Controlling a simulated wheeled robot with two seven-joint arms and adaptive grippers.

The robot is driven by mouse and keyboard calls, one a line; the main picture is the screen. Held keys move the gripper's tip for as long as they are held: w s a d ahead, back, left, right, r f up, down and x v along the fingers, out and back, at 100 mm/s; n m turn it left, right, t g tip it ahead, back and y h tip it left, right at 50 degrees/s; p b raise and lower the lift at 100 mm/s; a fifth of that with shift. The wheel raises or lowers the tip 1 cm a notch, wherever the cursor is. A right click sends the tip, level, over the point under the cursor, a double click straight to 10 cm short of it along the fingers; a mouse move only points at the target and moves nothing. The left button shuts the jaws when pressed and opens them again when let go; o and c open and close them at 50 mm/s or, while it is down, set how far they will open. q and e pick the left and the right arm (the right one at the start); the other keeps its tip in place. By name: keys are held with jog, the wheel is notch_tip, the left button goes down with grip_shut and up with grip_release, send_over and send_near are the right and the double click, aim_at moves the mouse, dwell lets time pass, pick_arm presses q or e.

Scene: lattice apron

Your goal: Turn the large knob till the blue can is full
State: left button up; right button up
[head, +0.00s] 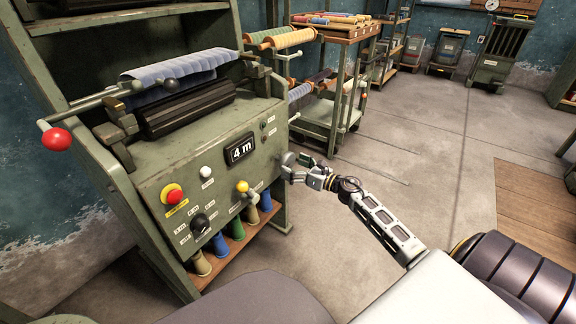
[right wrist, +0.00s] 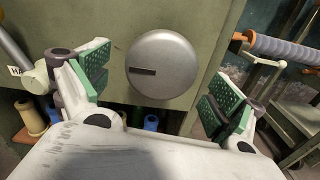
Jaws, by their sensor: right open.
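The large knob (right wrist: 162,65) is a round silver disc with a dark slot on the green panel. In the head view the knob (head: 287,160) is at the panel's right end, partly behind my right gripper (head: 299,171). In the right wrist view my right gripper (right wrist: 158,97) is open, its green-padded fingers on either side of the knob with gaps; I see no contact. My left gripper is out of view.
A red-ball handle (head: 56,139) sticks out left. A roll rack (head: 325,105) stands behind.

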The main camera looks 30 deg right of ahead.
jog(key=shift+x, duration=1.3)
jog(key=c, duration=1)
jog(key=shift+m, duration=0.3)
